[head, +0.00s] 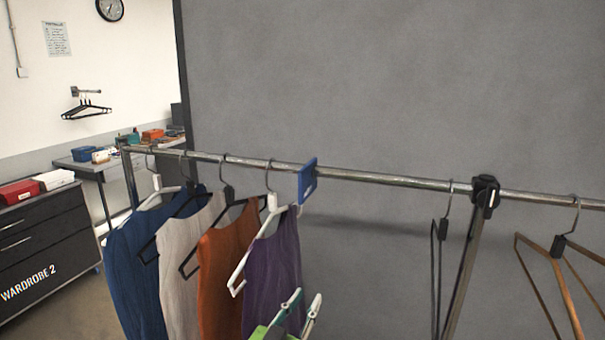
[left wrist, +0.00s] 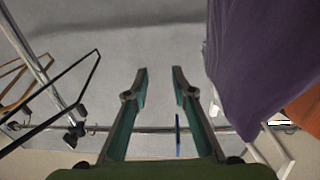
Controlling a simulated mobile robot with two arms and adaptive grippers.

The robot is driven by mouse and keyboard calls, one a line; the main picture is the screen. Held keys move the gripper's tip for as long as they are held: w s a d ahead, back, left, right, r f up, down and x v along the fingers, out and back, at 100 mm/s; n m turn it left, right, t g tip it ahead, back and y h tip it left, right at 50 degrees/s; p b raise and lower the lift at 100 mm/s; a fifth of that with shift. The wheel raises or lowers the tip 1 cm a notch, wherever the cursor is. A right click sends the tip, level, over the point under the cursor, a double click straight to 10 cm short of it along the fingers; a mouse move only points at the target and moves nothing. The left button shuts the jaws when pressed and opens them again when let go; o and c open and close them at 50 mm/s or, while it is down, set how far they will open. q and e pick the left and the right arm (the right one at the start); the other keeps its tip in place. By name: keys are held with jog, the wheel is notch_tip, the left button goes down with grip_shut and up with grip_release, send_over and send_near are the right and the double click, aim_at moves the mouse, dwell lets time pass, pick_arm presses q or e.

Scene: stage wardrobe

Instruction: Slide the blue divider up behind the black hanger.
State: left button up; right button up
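The blue divider (head: 307,181) hangs on the metal rail, just right of the purple garment's white hanger (head: 271,203). In the left wrist view it is a thin blue edge (left wrist: 178,137) near the rail. An empty black hanger (head: 436,270) hangs farther right, apart from the divider, just left of the upright post; it also shows in the left wrist view (left wrist: 62,121). Two other black hangers hold the white and orange garments. My left gripper (head: 308,296) is open and empty below the divider, not touching it; its fingers show apart (left wrist: 160,72). My right gripper is out of view.
The rail (head: 385,178) is bare between divider and empty black hanger. The purple garment (head: 272,268) hangs close left of my left gripper. A post with a black clamp (head: 485,195) and a wooden hanger (head: 560,265) stand right. A grey partition (head: 400,80) is behind.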

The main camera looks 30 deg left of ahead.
pick_arm(q)
jog(key=s+a+r+t+y+p, duration=0.1)
jog(key=s+r+t, duration=0.15)
jog(key=r, duration=0.75)
jog(key=s+r+t+y, duration=0.1)
jog(key=s+r, duration=0.3)
jog(key=r, duration=0.6)
jog(key=b, duration=0.7)
send_near(299, 187)
jog(key=w, duration=0.3)
jog(key=shift+n, duration=0.4)
jog(key=p+x, duration=0.1)
jog(key=x, duration=0.1)
jog(key=p+x, duration=0.1)
jog(key=x, duration=0.2)
jog(key=r+p+x, duration=0.1)
jog(key=x, duration=0.1)
jog(key=shift+s+a+r, duration=0.1)
jog(key=shift+a, duration=0.25)
jog(key=shift+w+a+r, duration=0.1)
jog(key=shift+w, duration=0.55)
grip_shut()
